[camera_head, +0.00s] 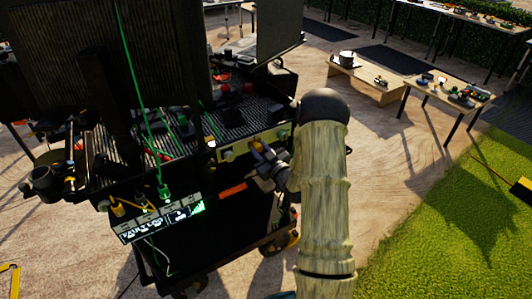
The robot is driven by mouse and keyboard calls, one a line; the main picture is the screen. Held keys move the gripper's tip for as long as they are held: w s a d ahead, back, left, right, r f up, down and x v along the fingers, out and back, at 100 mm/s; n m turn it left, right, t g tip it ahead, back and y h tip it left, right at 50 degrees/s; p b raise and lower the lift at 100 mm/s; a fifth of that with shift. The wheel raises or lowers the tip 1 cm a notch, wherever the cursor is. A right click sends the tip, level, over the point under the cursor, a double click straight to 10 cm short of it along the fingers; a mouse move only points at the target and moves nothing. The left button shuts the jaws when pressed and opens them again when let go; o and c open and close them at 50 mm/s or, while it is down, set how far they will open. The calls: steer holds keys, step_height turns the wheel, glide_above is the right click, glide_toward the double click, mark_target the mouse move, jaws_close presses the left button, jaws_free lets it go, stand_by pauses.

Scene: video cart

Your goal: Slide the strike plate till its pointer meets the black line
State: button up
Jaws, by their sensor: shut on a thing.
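My gripper (259,150) is at the right front edge of the video cart (190,142), reached from the right by my pale, sleeved arm. It is shut on a small part at a pale yellowish strip (240,143) along that edge. That part appears to be the strike plate, but the jaws cover most of it. The pointer and the black line are too small and too hidden to make out, so I cannot tell whether they meet.
An orange bar (232,190) sits just below my gripper. A lit display panel (160,219) with plugs and a green cable is on the cart's front left. Dark screens stand above.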

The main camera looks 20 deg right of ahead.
steer(key=shift+d, duration=0.1)
steer(key=o, duration=0.9)
steer(key=shift+s, duration=0.15)
steer(key=s, duration=0.5)
steer(key=s+d, duration=0.1)
steer(key=s, duration=0.5)
steer(key=s+d, duration=0.1)
steer(key=s, duration=0.5)
steer(key=shift+w+a, duration=0.1)
steer(key=shift+a, duration=0.05)
